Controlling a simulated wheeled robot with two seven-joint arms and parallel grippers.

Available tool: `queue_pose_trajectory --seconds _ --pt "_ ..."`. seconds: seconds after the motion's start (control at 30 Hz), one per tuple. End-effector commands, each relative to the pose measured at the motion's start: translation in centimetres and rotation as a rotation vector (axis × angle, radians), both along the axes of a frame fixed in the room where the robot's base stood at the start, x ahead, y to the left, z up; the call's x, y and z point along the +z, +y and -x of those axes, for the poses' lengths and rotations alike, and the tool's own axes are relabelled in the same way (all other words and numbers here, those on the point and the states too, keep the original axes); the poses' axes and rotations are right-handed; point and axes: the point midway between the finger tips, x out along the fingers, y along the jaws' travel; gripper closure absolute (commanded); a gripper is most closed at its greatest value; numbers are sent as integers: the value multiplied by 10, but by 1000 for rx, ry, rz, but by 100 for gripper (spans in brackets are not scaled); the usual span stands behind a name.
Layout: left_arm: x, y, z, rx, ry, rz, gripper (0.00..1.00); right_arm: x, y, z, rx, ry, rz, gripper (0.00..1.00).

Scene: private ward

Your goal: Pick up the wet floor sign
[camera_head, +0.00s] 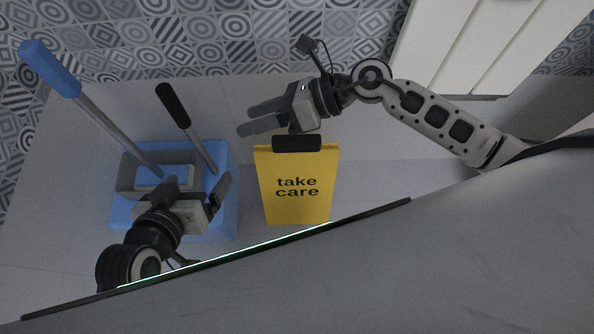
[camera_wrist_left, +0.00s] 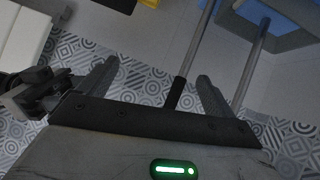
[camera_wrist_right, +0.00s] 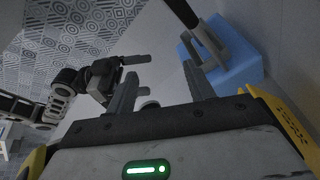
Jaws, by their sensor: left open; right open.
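The yellow wet floor sign (camera_head: 296,185), marked "take care", stands in the middle of the head view with a black handle (camera_head: 297,143) on its top edge. Yellow parts of it show at the right edge of the right wrist view (camera_wrist_right: 283,118). My right gripper (camera_head: 248,119) is open and empty, just above and left of the handle in the picture, its fingers pointing left; contact with the handle cannot be told. My left gripper (camera_head: 197,185) is open over the blue bucket, left of the sign. A pole crosses behind its fingers in the left wrist view.
A blue mop bucket (camera_head: 226,215) stands left of the sign. A blue-ended pole (camera_head: 50,68) and a black-ended pole (camera_head: 173,105) rise from it. A white slatted unit (camera_head: 480,45) is at the upper right. Floor right of the sign is bare.

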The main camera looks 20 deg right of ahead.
Motion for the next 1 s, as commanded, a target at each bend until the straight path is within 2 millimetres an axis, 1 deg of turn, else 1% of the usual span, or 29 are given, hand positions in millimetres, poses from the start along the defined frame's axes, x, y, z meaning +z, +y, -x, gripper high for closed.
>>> queue_pose_trajectory --seconds 0.03,0.07,0.1,0.13,0.2,0.23,0.3,0.33,0.4,0.47,0.53,0.7,0.8,0.9,1.0 --pt "0 0 0 0 -1 0 9 -23 -24 -6 89 -86 197 47" --pt "0 0 0 0 -2 1 9 -35 -38 -9 136 -123 303 47" --pt "0 0 0 0 -2 1 9 -49 -58 -13 193 -161 431 47" --pt "1 0 0 1 -3 1 9 -57 -73 -16 226 -182 517 47" --pt "1 0 0 1 -4 1 9 -69 -103 -23 287 -212 676 47" --pt "1 0 0 1 -4 1 9 -72 -114 -26 306 -219 729 47" --pt "1 0 -1 1 -5 2 9 -78 -131 -30 334 -226 815 47" --pt "0 0 -1 1 -5 2 9 -80 -135 -31 341 -227 837 47" --pt "-1 0 -1 1 -9 4 9 -89 -138 -32 352 -229 864 47" --pt "-2 0 -2 3 -17 7 9 -99 -135 -33 354 -227 866 47" --pt "-2 -1 -4 5 -33 14 9 -114 -128 -34 352 -227 863 47" --pt "9 -6 -8 -1 -99 40 9 -148 -114 -39 350 -227 862 47" --pt "14 -7 -8 -6 -127 49 9 -164 -108 -40 351 -227 861 47" --pt "17 -7 -6 -7 -144 56 9 -174 -103 -42 350 -228 861 47" --pt "21 -8 -6 -8 -155 62 9 -178 -101 -43 349 -229 862 47"
